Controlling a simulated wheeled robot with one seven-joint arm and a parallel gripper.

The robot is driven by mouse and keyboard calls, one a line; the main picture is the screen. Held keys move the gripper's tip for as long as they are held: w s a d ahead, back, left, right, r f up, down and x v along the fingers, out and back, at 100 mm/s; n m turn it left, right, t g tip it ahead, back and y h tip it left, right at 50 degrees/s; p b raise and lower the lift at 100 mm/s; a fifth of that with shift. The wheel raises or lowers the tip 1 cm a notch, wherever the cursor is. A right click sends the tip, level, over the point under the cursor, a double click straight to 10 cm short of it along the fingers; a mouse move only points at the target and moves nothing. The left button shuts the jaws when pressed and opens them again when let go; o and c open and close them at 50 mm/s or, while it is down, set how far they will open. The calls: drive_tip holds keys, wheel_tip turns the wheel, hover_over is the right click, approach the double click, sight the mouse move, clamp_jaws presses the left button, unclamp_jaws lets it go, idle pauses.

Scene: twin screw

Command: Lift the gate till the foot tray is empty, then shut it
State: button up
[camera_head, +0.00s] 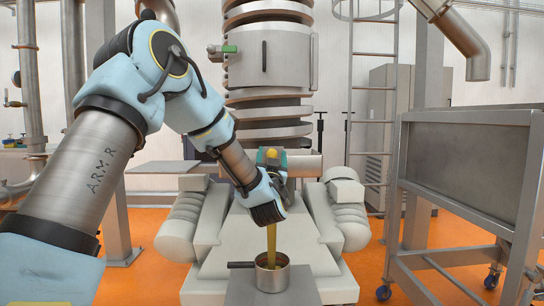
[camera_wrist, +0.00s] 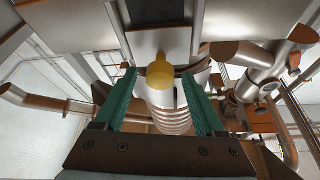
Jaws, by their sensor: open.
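My gripper (camera_head: 271,158) is open, its two green fingers on either side of a yellow knob (camera_head: 271,153). In the wrist view the knob (camera_wrist: 160,73) sits between the open fingers, with a gap on each side. I take it for the gate's knob; the gate itself is hidden or cannot be made out. Below my wrist a yellow-brown stream (camera_head: 271,243) runs straight down into a small metal pot (camera_head: 272,277) with a dark handle at its left. The stream's upper end is hidden behind my wrist. I cannot make out the foot tray or its contents.
A tall ringed metal column (camera_head: 268,75) with a hatch stands behind the gripper. A grey cart (camera_head: 465,170) on blue castors is at the right, with a ladder (camera_head: 372,110) behind it. The pot stands on a grey block (camera_head: 245,290). Orange floor shows around the pale machine base.

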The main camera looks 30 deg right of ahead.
drive_tip(key=b+v, duration=0.2)
drive_tip(key=v, duration=0.8)
drive_tip(key=shift+s, duration=0.2)
idle(3.0)
